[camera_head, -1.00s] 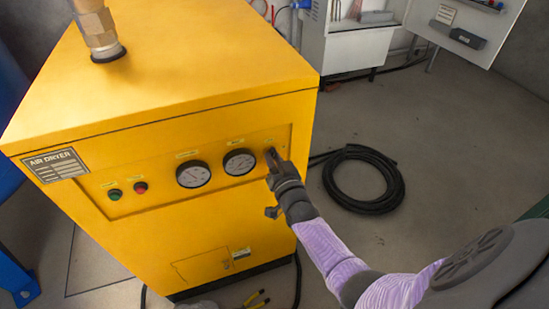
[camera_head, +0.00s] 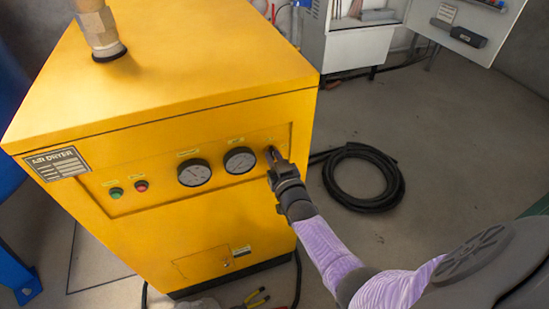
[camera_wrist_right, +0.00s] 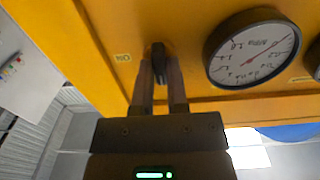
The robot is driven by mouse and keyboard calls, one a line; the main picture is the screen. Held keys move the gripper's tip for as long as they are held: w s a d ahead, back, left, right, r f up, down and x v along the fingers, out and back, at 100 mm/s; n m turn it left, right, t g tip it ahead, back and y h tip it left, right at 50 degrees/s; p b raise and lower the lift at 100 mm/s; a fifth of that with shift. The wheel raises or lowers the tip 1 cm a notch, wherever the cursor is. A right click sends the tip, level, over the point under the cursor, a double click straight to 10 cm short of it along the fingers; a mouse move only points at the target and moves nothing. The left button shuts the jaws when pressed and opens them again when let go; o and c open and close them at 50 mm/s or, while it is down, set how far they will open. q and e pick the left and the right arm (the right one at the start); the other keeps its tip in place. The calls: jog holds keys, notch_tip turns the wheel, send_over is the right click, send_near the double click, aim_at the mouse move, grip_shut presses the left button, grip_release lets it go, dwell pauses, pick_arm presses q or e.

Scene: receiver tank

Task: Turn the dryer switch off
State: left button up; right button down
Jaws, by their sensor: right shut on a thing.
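The yellow air dryer (camera_head: 190,110) stands in the head view with two gauges, a green button (camera_head: 116,193) and a red button (camera_head: 141,186) on its front panel. The black dryer switch (camera_wrist_right: 158,50) is at the right end of this panel. My right gripper (camera_head: 273,156) reaches the switch from the front and hides most of it in the head view. In the right wrist view the gripper's two fingers (camera_wrist_right: 160,75) are shut on the black switch knob, one on each side. A small label (camera_wrist_right: 123,57) sits beside the knob. My left gripper is not in view.
A round gauge (camera_wrist_right: 252,48) is close beside the gripper. A coiled black hose (camera_head: 362,178) lies on the floor right of the dryer. A grey cabinet (camera_head: 345,45) stands behind. Yellow-handled pliers (camera_head: 258,298) lie near the dryer's foot.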

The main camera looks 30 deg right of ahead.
jog(key=shift+f, duration=0.15)
jog(key=c, duration=0.6)
grip_release()
jog(key=shift+c, duration=0.2)
jog(key=shift+s, duration=0.1)
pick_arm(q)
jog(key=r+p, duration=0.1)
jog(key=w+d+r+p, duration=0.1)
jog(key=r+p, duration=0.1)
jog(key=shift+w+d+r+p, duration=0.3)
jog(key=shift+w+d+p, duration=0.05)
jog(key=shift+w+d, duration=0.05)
pick_arm(e)
jog(key=v, duration=1)
jog(key=shift+d, duration=0.1)
